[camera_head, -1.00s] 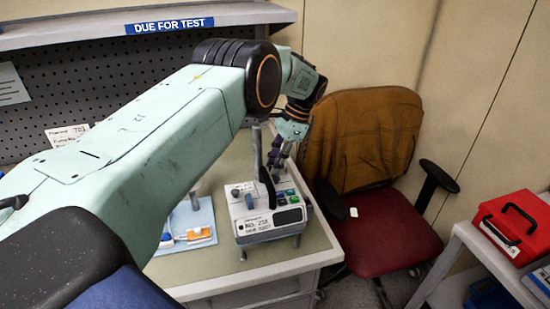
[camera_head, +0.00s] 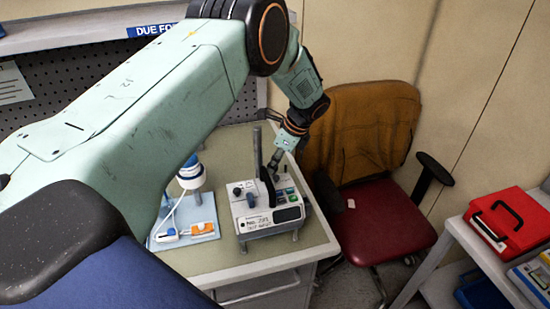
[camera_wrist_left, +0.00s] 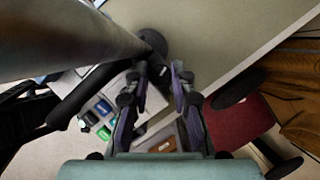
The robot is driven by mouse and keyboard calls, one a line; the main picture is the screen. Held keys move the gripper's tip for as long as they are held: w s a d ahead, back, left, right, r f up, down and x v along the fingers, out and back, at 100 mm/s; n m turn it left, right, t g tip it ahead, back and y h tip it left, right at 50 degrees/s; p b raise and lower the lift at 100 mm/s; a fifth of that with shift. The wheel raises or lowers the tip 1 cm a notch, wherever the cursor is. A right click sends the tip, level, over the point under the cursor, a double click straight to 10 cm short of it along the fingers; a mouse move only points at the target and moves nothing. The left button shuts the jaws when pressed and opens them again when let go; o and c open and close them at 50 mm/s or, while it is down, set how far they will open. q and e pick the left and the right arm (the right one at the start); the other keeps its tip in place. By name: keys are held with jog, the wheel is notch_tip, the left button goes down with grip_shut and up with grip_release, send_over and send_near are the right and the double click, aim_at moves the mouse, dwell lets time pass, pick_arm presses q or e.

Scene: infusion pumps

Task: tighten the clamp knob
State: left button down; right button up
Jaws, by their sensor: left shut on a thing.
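The white infusion pump (camera_head: 268,222) stands on the desk, its label and buttons facing up toward me. A grey upright pole (camera_head: 257,150) rises behind it, and a black handle (camera_head: 267,187) stands up from its top. My left gripper (camera_head: 274,170) reaches down behind the pump, to the right of the pole. In the left wrist view the pole crosses the upper left, and a dark round clamp knob (camera_wrist_left: 153,42) shows just beyond the fingertips (camera_wrist_left: 163,72). The gripper is shut on the knob; the exact contact is hard to see. The right gripper is out of view.
A blue tray (camera_head: 208,226) with small white and orange items lies left of the pump. A red chair (camera_head: 385,228) with a brown jacket stands right of the desk (camera_head: 312,235). A red case (camera_head: 512,222) sits on a shelf at the right.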

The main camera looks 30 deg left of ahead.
pick_arm(q)
jog(key=shift+s+f, duration=0.1)
dwell(0.5)
jog(key=c, duration=1.4)
grip_release()
jog(key=shift+d+r, duration=0.2)
jog(key=shift+r, duration=0.4)
jog(key=v, duration=1.1)
jog(key=shift+f, duration=0.1)
jog(key=shift+d, duration=0.1)
